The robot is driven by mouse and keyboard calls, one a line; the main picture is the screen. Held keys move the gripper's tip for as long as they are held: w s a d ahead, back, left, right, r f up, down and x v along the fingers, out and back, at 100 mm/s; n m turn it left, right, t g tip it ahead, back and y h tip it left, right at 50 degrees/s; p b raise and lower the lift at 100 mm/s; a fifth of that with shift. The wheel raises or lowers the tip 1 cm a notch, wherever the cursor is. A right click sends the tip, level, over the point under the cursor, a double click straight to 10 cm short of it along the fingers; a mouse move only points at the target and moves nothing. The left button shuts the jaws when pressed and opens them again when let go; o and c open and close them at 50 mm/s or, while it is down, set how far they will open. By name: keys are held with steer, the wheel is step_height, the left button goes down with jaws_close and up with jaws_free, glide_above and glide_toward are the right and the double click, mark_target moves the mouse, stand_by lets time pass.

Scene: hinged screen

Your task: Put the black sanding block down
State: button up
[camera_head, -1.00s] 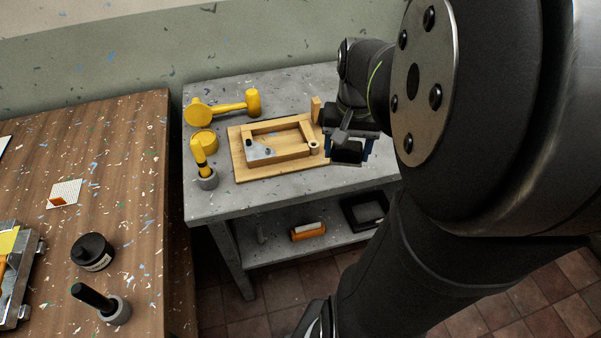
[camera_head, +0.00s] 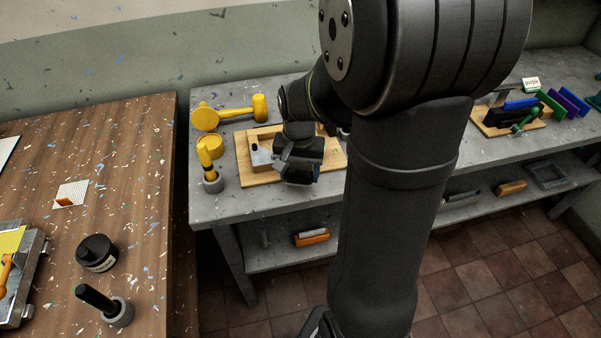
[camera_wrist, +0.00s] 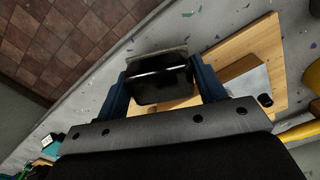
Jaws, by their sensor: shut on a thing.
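My gripper (camera_head: 297,177) is over the front right part of the wooden board on the grey bench in the head view. In the wrist view my gripper (camera_wrist: 160,88) has its two blue fingers on either side of the black sanding block (camera_wrist: 158,78), shut on it. A lighter grey strip runs along the block's far edge. The block hangs above the bench near the front edge of the wooden board (camera_wrist: 251,42). Whether it touches anything below is hidden. In the head view the arm hides most of the block.
The board (camera_head: 250,180) bears a wooden frame partly hidden by my arm. The lower shelf holds an orange block (camera_head: 311,237).

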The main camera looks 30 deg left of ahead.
mark_target(299, 170)
steer(key=shift+f, duration=0.75)
steer(key=shift+f, duration=0.65)
steer(key=o, duration=1)
steer(key=shift+r, duration=0.1)
step_height(299, 170, up, 13)
steer(key=shift+r, duration=0.1)
